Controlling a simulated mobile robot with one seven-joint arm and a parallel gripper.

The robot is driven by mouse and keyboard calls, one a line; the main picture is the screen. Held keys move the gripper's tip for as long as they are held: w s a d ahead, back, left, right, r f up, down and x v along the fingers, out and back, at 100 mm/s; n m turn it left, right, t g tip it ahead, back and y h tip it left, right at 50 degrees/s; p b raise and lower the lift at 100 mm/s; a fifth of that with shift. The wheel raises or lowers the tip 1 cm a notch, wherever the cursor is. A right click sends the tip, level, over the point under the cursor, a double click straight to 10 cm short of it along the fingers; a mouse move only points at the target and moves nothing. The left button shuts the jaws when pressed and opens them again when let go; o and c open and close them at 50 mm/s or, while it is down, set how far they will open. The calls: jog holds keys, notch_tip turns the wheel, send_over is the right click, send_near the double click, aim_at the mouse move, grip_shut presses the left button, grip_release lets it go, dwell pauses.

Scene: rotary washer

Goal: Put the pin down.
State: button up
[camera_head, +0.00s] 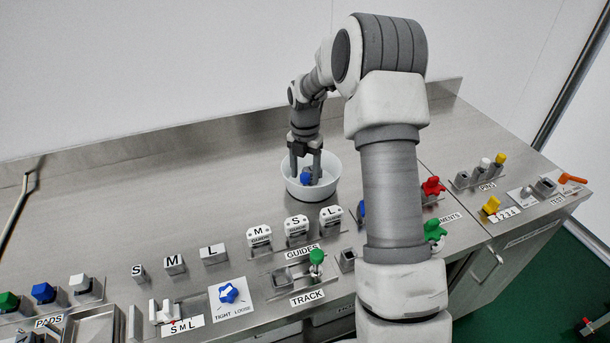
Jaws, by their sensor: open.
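A blue-topped piece (306,178), perhaps the pin, is inside a white round bowl (328,192) at the back middle of the steel bench. My gripper (306,170) points down into the bowl, its two fingers apart on either side of the blue piece. I cannot tell whether the fingers touch it. The lower part of the piece is hard to make out. The holder marked PINS (480,177) stands at the right with a white-topped and a yellow-topped pin upright in it.
Guide blocks marked M, S and L (296,229) stand in front of the bowl. The TRACK fixture (315,270) with a green knob is nearer. Red (433,187) and green (435,231) knobs are right of my arm. The bench left of the bowl is clear.

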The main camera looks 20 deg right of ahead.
aim_at(305, 175)
jog(key=s+a+r+m+t, duration=0.1)
jog(key=s+a+r+m, duration=0.15)
jog(key=r, duration=0.65)
jog(key=s+a+r+m, duration=0.1)
jog(key=s+r+m, duration=0.2)
jog(key=r, duration=0.6)
jog(key=s+a+r+m+t, duration=0.2)
jog(key=s+a+m, duration=0.1)
jog(key=s+m, duration=0.7)
jog(key=s+a+r+m+t, duration=0.2)
jog(key=s+r+m, duration=0.1)
jog(key=s+m, duration=0.8)
jog(key=shift+s+a+t+p, duration=0.3)
jog(key=shift+s+a+p, duration=0.1)
jog(key=shift+s, duration=2)
